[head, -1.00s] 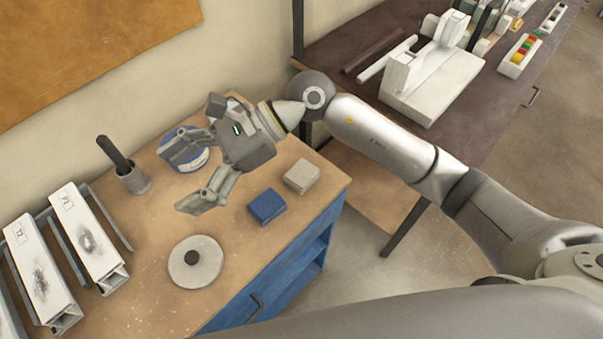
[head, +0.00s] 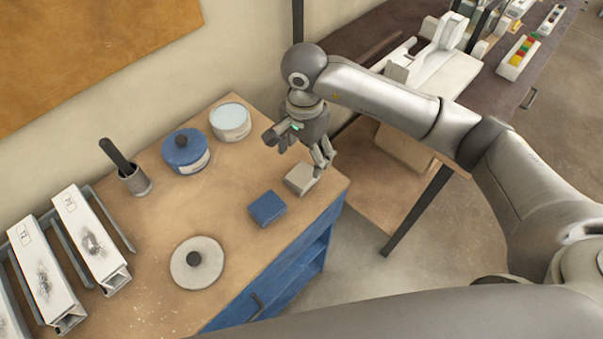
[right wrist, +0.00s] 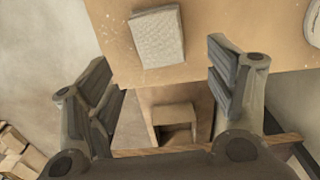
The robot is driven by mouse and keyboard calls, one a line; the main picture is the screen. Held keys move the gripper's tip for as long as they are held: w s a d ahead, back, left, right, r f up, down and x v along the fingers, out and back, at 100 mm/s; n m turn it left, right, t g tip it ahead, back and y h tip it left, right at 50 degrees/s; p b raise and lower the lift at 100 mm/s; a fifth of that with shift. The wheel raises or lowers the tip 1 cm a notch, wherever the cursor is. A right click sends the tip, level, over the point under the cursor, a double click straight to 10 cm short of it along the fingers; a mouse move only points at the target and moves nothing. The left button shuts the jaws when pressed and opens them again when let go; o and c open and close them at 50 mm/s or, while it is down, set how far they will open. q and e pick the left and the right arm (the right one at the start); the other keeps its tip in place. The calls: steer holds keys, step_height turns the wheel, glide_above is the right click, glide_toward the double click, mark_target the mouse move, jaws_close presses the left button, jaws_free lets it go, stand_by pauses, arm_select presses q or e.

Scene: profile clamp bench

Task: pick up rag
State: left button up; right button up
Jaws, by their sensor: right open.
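A beige-grey folded rag or block (head: 299,180) lies near the right corner of the wooden bench. It also shows in the right wrist view (right wrist: 158,38), flat on the bench, ahead of the fingers. A similar blue folded piece (head: 267,208) lies to its left and nearer. I cannot tell for certain which is the rag. My right gripper (head: 298,152) is open and empty, pointing down above the beige-grey piece. In the right wrist view its fingers (right wrist: 160,78) stand wide apart, not touching the piece. My left gripper is out of view.
On the bench (head: 150,235) stand a blue-lidded tin (head: 185,152), an open tin (head: 230,122), a cup with a dark handle (head: 134,180) and a pale disc with a dark knob (head: 197,273). White clamped profiles (head: 92,238) lie left. Bare wood surrounds the blue piece.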

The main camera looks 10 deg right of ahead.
mark_target(301, 174)
steer(key=shift+f, duration=0.4)
steer(key=f, duration=0.1)
steer(key=f+p, duration=0.1)
steer(key=f, duration=0.1)
steer(key=f+p, duration=0.1)
steer(key=shift+s+a+f, duration=0.3)
steer(key=shift+a, duration=0.05)
steer(key=shift+w+f, duration=0.1)
steer(key=shift+f, duration=0.3)
steer(key=shift+c, duration=0.2)
steer(key=c, duration=1)
steer(key=shift+r, duration=0.15)
steer(key=shift+c, duration=0.2)
steer(key=shift+r, duration=0.55)
steer(key=s+r+b, duration=0.4)
steer(key=s+r, duration=0.7)
steer(key=s, duration=0.3)
steer(key=shift+a+r+b, duration=0.3)
steer(key=shift+a+r, duration=0.05)
steer(key=shift+a, duration=0.1)
